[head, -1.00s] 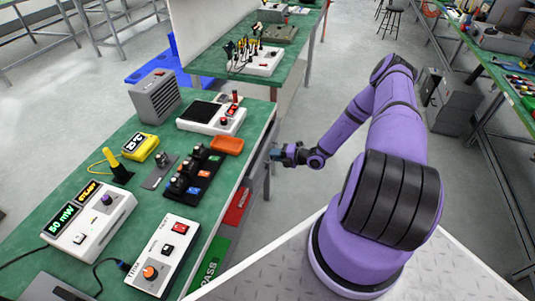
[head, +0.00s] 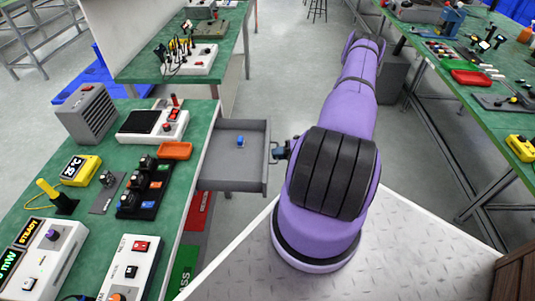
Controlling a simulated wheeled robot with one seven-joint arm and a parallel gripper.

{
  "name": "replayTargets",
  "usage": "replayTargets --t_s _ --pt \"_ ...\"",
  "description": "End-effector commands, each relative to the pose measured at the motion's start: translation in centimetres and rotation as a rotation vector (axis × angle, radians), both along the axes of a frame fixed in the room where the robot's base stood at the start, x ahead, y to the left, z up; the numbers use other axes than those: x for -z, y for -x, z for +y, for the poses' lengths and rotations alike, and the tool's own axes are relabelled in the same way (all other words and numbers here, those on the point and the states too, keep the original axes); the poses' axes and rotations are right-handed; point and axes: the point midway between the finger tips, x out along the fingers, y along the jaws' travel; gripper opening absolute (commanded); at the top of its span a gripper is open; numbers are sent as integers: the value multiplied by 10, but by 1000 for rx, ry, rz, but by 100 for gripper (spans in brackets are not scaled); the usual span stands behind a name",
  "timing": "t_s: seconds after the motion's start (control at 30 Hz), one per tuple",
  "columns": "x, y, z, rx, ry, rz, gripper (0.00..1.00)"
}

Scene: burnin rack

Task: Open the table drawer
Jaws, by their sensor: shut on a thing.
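The table drawer (head: 224,184) is a grey tray that stands pulled out from the right side of the green-topped table (head: 191,208). A small blue object (head: 240,141) is inside it. My gripper (head: 277,154) is at the drawer's outer front face and is shut on its handle, which is mostly hidden by the fingers. My purple arm reaches past the drawer's right side.
The table holds a grey heater-like box (head: 87,113), a white device with a black plate (head: 152,124), an orange tray (head: 175,151) and several instruments. Red and green bins (head: 186,268) are below. Another bench (head: 488,110) stands at right.

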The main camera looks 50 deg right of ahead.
Motion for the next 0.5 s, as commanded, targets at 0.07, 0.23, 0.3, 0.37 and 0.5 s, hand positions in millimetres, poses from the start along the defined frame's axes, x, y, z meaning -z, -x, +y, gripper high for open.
replayTargets --t_s 0.07,0.23,0.3,0.37,0.5 --pt "1 4 -4 1 1 1 0" --pt "0 7 -6 1 1 1 0" --pt "0 7 -6 1 1 1 0" --pt "0 7 -6 1 1 1 0" --pt "0 6 -6 2 2 1 0"
